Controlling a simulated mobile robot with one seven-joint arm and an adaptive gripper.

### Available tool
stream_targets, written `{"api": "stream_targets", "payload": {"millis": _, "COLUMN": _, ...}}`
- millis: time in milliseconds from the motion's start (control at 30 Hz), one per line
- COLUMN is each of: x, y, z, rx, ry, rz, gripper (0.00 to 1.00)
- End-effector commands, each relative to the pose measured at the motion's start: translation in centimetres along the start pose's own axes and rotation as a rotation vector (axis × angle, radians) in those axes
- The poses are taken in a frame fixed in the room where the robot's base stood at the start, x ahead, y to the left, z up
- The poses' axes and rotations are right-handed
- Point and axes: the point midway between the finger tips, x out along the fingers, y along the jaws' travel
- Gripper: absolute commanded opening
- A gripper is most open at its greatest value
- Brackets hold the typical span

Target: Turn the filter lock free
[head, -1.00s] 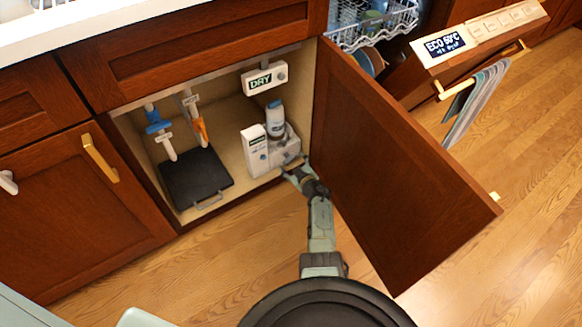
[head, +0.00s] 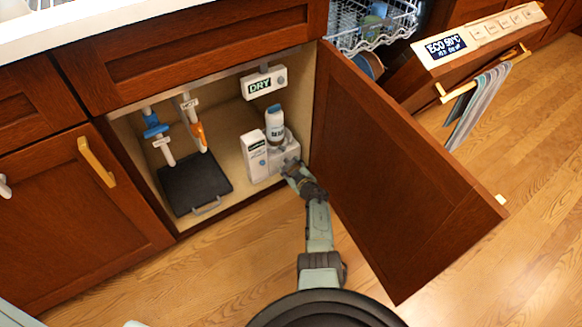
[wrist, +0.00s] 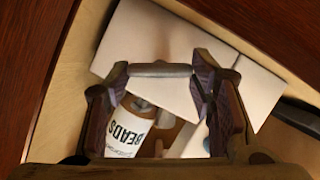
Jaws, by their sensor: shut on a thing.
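My gripper (head: 288,168) reaches into the open sink cabinet, at the front of a white caddy (head: 285,153). In the wrist view the fingers of my gripper (wrist: 158,75) are shut on a grey bar (wrist: 160,69), which spans between them and looks like the caddy's handle. A white bottle with a blue cap (head: 274,122) stands in the caddy; its BEADS label (wrist: 128,133) shows in the wrist view. A white box (head: 254,155) stands at the caddy's left. No filter lock can be made out in either view.
The cabinet door (head: 395,180) stands open close to the right of my arm. A black tray (head: 190,182) lies at the cabinet's left, under two valves. A DRY sign (head: 264,82) hangs above. The dishwasher door (head: 480,50) is open at upper right.

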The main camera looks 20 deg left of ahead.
Motion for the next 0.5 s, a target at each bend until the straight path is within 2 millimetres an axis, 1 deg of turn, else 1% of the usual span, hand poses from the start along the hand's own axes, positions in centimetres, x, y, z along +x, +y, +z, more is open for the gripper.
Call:
{"api": "stream_targets", "payload": {"millis": 33, "x": 0.0, "y": 0.0, "z": 0.01, "rx": 0.0, "ry": 0.0, "rz": 0.0, "gripper": 0.37}}
{"api": "stream_targets", "payload": {"millis": 267, "x": -0.01, "y": 0.0, "z": 0.01, "rx": 0.0, "ry": 0.0, "rz": 0.0, "gripper": 0.22}}
{"api": "stream_targets", "payload": {"millis": 367, "x": 0.02, "y": -0.09, "z": 0.1, "rx": -0.01, "ry": 0.001, "rz": 0.004, "gripper": 0.22}}
{"api": "stream_targets", "payload": {"millis": 500, "x": 0.12, "y": -0.37, "z": 0.34, "rx": -0.101, "ry": 0.004, "rz": 0.043, "gripper": 0.22}}
